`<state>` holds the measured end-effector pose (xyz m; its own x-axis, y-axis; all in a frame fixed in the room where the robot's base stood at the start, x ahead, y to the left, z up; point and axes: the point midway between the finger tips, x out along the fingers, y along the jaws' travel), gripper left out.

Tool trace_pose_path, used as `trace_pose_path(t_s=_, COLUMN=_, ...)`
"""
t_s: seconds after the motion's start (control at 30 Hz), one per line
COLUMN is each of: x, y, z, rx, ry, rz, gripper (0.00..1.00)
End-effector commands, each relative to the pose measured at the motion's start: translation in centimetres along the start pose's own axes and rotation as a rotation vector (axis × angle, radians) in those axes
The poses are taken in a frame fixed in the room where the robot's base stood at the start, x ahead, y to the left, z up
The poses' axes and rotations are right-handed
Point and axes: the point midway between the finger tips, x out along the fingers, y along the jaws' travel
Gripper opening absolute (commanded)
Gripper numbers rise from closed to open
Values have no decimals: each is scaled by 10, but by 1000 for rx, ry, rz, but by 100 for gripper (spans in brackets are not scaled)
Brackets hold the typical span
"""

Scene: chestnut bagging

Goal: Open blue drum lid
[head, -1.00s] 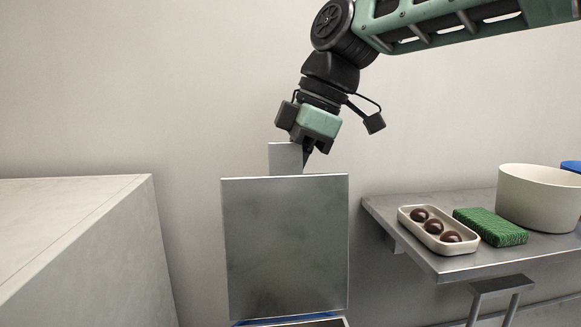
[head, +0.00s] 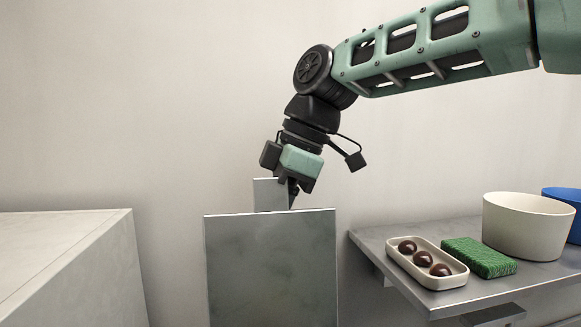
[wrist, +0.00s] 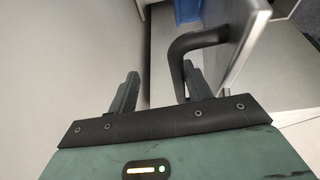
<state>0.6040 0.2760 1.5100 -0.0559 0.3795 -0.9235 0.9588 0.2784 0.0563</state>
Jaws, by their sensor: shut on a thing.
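The lid (head: 270,270) is a flat grey metal panel standing upright in the head view. In the wrist view the lid (wrist: 240,50) is seen nearly edge-on at the right, with a dark bent handle (wrist: 198,40) on its face. My gripper (head: 292,196) is at the lid's top edge, pointing down, with its fingertips partly hidden behind it. A blue surface (wrist: 187,10), likely the drum, shows beyond; the drum is out of the head view.
A small grey plate (head: 267,194) rises behind the lid's top edge. At right, a metal shelf (head: 375,262) carries a tray (head: 437,283) with chestnuts, a green block (head: 478,257), a cream bowl (head: 522,228) and a blue container (head: 570,209). A pale block (head: 70,265) stands at left.

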Motion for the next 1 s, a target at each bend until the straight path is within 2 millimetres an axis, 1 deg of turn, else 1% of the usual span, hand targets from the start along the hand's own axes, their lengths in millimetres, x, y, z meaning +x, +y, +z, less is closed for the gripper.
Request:
trace_pose_path(t_s=0.03, x=-5, y=6, z=2, rx=5, ry=2, rz=21, gripper=33)
trace_pose_path(t_s=0.17, x=-16, y=7, z=2, rx=5, ry=4, rz=25, gripper=33)
trace_pose_path(t_s=0.27, x=-33, y=6, z=3, rx=5, ry=3, rz=27, gripper=33)
trace_pose_path(t_s=0.7, x=-134, y=1, z=0, rx=1, ry=2, rz=11, gripper=33)
trace_pose_path(t_s=0.83, x=-155, y=-1, z=-1, rx=1, ry=1, rz=7, gripper=33)
trace_pose_path(t_s=1.0, x=-171, y=-2, z=-1, rx=0, ry=1, rz=4, gripper=33)
